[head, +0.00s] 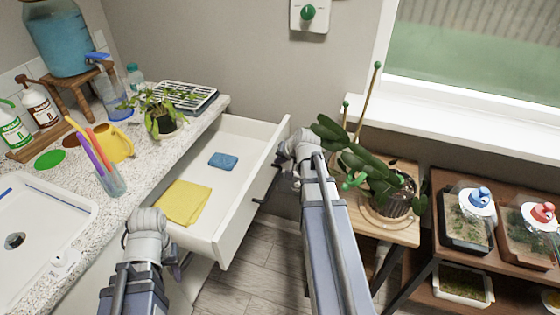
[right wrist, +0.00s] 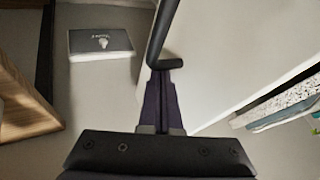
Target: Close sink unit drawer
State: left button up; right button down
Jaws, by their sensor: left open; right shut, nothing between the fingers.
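The sink unit drawer (head: 232,236) stands pulled out from the white unit, with its front panel facing right in the head view. A yellow cloth (head: 183,202) and a blue sponge (head: 223,161) lie inside it. The dark bar handle (head: 262,192) is on the drawer front; it also shows in the right wrist view (right wrist: 162,38). My right gripper (right wrist: 165,82) is shut and empty, its fingertips at the bent end of the handle; I cannot tell if they touch. My left gripper (head: 181,264) is open, low beside the drawer's near side, partly hidden by its wrist.
The speckled counter (head: 90,205) holds a basin, a yellow watering can (head: 116,144), a cup of sticks and a potted plant. A wooden stand (head: 388,230) with an orchid is close right of my right arm. Shelves with terrariums stand further right. Bare floor shows below the drawer front.

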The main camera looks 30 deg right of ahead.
jog(key=w+a, duration=0.5)
jog(key=w, duration=0.1)
jog(key=w+a, duration=0.6)
jog(key=w, duration=0.1)
jog(key=w+a, duration=0.6)
jog(key=w, duration=0.1)
jog(key=shift+w+a, duration=0.15)
jog(key=shift+w+r, duration=0.1)
jog(key=shift+r, duration=0.15)
jog(key=shift+r+p, duration=0.1)
jog(key=shift+p, duration=0.3)
jog(key=p+v, duration=1.5)
jog(key=v, duration=0.5)
jog(key=shift+s+f, duration=0.35)
